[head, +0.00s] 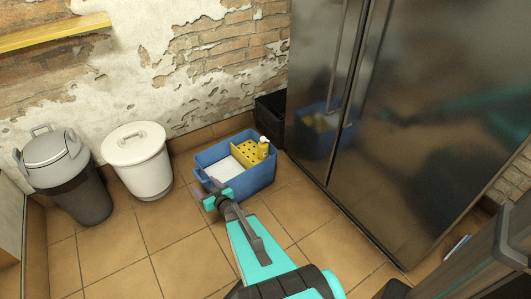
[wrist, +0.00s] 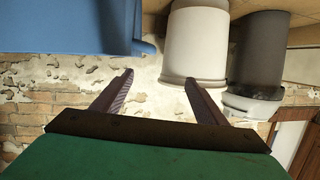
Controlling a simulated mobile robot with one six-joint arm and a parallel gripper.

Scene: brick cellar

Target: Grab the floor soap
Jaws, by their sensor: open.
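A small yellow bottle (head: 263,149) with a pale cap, which looks like the floor soap, stands upright at the right end of the blue tub (head: 245,180) in the head view. My gripper (head: 205,187) is open and empty at the tub's front left corner, apart from the bottle. I cannot tell whether it touches the tub. In the wrist view both fingers of my gripper (wrist: 160,77) are spread with nothing between them. The blue tub (wrist: 70,25) fills the top left there, and the bottle is out of that view.
A yellow piece with holes (head: 243,152) and a white flat item (head: 224,169) lie in the tub. A white lidded bin (head: 139,165) and a grey bin (head: 75,180) stand left. A black crate (head: 270,110) and dark steel fridge (head: 400,120) are right. Front floor tiles are clear.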

